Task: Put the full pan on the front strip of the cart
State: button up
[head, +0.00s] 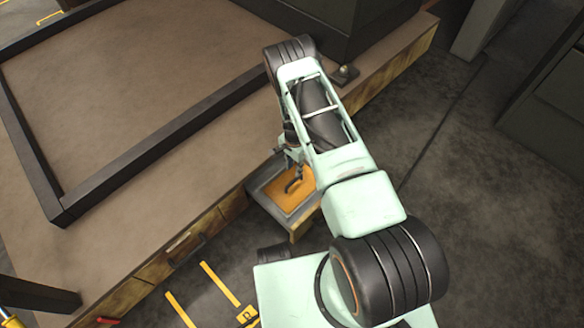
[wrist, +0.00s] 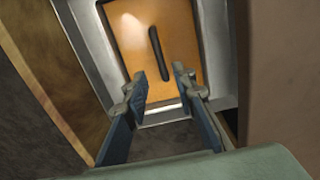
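My gripper (head: 288,158) reaches down over a flat orange panel (head: 285,196) with a dark bar on it. I cannot tell whether the panel is the pan or part of something else. I cannot make out a cart with a front strip.
The bench (head: 170,185) has a brown top with a raised dark frame (head: 165,150) on it. Yellow floor marks (head: 215,283) lie at the lower left. A dark cabinet (head: 550,110) stands at the right. The grey floor (head: 460,170) between is clear.

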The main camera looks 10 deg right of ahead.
aim_at(294, 180)
notch_tip(294, 180, down, 10)
jog(key=b, duration=0.7)
jog(key=shift+r+b, duration=0.2)
jog(key=shift+b, duration=0.1)
grip_shut()
jog(key=shift+r, duration=0.15)
jog(key=shift+w+r+p, duration=0.1)
jog(key=shift+r+p, duration=2.25)
jog(key=shift+r, duration=1.6)
